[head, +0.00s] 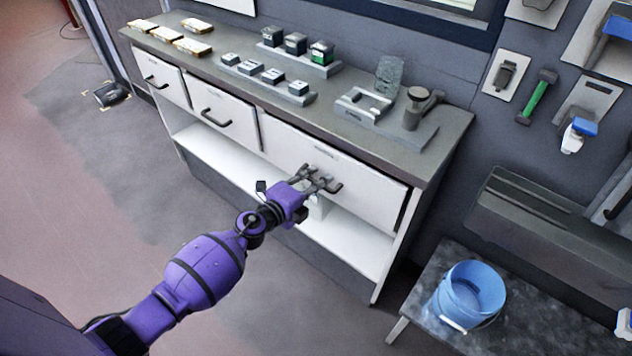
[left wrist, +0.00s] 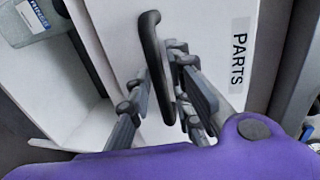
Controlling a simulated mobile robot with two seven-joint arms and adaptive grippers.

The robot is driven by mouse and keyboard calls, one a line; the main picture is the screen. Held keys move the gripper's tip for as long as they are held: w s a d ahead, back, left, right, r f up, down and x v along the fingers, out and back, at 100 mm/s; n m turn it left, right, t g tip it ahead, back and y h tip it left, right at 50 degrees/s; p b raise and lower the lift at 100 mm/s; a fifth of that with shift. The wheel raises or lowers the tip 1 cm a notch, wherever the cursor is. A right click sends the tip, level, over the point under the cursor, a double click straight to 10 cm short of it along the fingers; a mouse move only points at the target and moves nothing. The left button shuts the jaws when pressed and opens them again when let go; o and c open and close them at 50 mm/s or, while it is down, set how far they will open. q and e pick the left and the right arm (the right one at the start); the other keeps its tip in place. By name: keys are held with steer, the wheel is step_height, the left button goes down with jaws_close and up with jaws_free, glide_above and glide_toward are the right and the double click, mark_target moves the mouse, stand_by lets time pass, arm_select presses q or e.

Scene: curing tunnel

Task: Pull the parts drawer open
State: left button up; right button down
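The parts drawer (head: 360,182) is the white right-hand drawer under the grey counter. Its front looks about flush with the cabinet. In the left wrist view the drawer front (left wrist: 215,22) bears a label reading PARTS. Its dark bar handle (head: 333,187) is partly hidden by my fingers in the head view. In the left wrist view the handle (left wrist: 152,45) runs between my fingers. My left gripper (head: 318,180) is at the handle, with its fingers (left wrist: 168,95) apart on either side of it. I cannot tell whether they touch it. My right gripper is not in view.
Two more white drawers (head: 222,112) lie to the left. Below is an open shelf (head: 345,238) with a pale box partly hidden by my gripper. Blocks, trays and a stand rest on the counter (head: 345,118). A low table with a blue bucket (head: 467,292) stands at right.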

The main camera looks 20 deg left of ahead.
arm_select(q)
steer(key=shift+c, duration=0.2)
jaws_close()
steer(key=shift+s+a, duration=0.1)
steer(key=shift+s, duration=0.05)
steer(key=f+v, duration=0.2)
steer(key=v, duration=0.9)
steer(key=f+b+v, duration=0.1)
steer(key=f+v, duration=0.1)
steer(key=v, duration=0.8)
steer(key=shift+v, duration=0.75)
steer(key=shift+f, duration=0.15)
